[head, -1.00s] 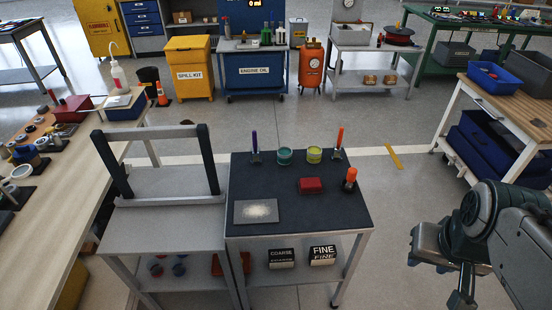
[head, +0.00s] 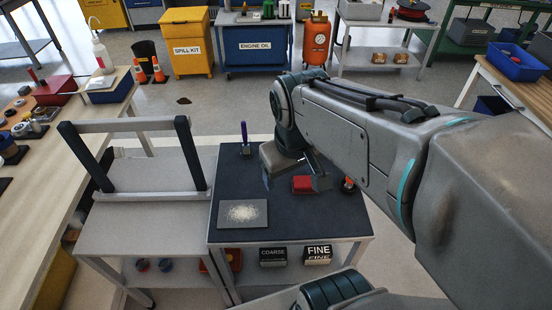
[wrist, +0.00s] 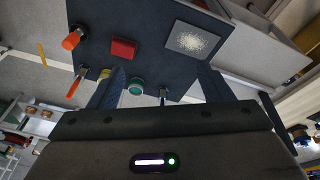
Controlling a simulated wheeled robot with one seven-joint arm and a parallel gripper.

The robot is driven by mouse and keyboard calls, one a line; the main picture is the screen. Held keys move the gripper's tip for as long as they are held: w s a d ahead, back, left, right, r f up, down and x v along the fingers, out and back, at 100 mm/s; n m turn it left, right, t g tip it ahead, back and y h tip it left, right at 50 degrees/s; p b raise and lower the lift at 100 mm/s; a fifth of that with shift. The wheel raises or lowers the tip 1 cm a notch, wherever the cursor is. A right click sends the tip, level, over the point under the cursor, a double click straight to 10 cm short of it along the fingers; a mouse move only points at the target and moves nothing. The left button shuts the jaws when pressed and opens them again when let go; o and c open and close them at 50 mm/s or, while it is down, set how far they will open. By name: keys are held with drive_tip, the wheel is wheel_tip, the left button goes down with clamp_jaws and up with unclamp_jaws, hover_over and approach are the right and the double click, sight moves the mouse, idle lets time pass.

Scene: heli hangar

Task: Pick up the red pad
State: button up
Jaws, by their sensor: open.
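The red pad (head: 302,184) lies flat on the dark top of the cart (head: 225,180). In the wrist view the pad (wrist: 123,49) shows whole, with clear dark surface around it. My gripper (head: 295,183) is over the cart, and my arm reaches in from the right. In the head view its fingers partly cover the area around the pad. In the wrist view my gripper (wrist: 160,85) has its two fingers wide apart with nothing between them. The pad lies beyond the fingertips, nearer the left finger, and is not touched.
A grey plate with pale grit (head: 242,213) lies at the cart's front left. A purple-handled tool (head: 245,138), a teal jar (wrist: 137,86), a yellow jar (wrist: 104,74) and orange-topped items (wrist: 72,38) stand around the pad. A grey frame (head: 130,125) rises on the left.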

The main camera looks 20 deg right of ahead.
drive_tip(key=w+d+f+n+g+h+b, duration=0.2)
drive_tip(key=w+d+f+n+b, duration=0.3)
drive_tip(key=w+f+n+b, duration=0.45)
drive_tip(key=n+g+b, duration=0.1)
drive_tip(key=n+b, duration=0.2)
drive_tip(key=b, duration=0.2)
approach(306, 181)
wheel_tip(306, 181, down, 3)
drive_tip(key=shift+s+f+n+g+h+b, duration=0.1)
drive_tip(key=shift+n+g+h+b, duration=0.2)
drive_tip(key=shift+b, duration=0.5)
drive_tip(key=x, duration=0.2)
drive_tip(key=b+x, duration=0.1)
drive_tip(key=x, duration=0.2)
drive_tip(key=shift+d+f, duration=0.15)
drive_tip(key=shift+f, duration=0.1)
drive_tip(key=c, duration=1.1)
